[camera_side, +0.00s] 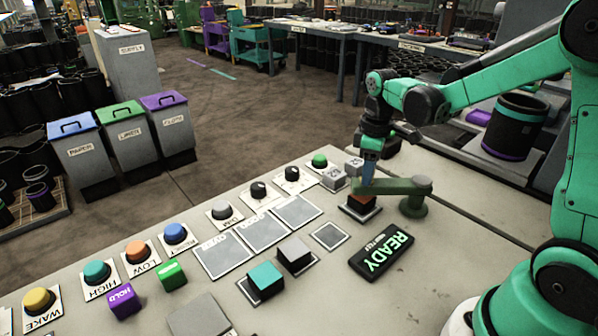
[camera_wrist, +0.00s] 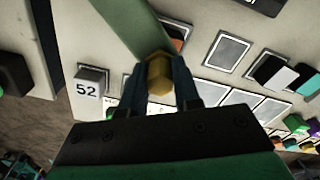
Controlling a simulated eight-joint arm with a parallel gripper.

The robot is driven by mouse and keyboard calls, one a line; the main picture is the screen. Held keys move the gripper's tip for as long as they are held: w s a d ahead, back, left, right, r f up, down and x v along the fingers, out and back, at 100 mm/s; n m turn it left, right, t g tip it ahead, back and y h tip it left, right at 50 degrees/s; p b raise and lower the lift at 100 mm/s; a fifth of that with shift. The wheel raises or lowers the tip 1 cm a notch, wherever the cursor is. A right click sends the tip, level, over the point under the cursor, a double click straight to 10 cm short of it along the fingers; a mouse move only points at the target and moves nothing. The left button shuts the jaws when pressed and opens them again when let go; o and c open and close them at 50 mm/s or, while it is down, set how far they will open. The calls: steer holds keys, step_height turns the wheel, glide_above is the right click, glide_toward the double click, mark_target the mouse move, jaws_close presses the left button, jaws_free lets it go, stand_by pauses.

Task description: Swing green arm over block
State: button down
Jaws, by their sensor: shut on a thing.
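The green arm (camera_side: 390,187) is a flat bar running left from a round green post (camera_side: 413,204). My gripper (camera_side: 366,178) points down at the bar's free end. In the wrist view, my gripper (camera_wrist: 160,85) is shut on a brass knob (camera_wrist: 159,76) at the end of the green arm (camera_wrist: 125,25). An orange-sided block (camera_side: 358,207) sits on a dark pad just below the bar's end. Part of its orange also shows beside the bar in the wrist view (camera_wrist: 177,44). The bar and my fingers hide some of the block.
A black READY sign (camera_side: 382,252) lies in front. Teal-topped (camera_side: 265,279) and grey (camera_side: 294,254) blocks stand nearer. The right bench top is clear.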

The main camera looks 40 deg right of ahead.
steer(key=shift+a, duration=0.1)
steer(key=c, duration=0.6)
jaws_free()
steer(key=shift+c, duration=0.2)
steer(key=shift+r, duration=2.85)
steer(key=shift+s, duration=0.1)
steer(key=shift+s+a+r, duration=0.1)
steer(key=shift+a+r, duration=0.05)
steer(key=shift+a, duration=0.25)
steer(key=s+a+m+t, duration=0.5)
steer(key=a+t, duration=0.2)
steer(key=a, duration=0.2)
steer(key=shift+a+r, duration=0.15)
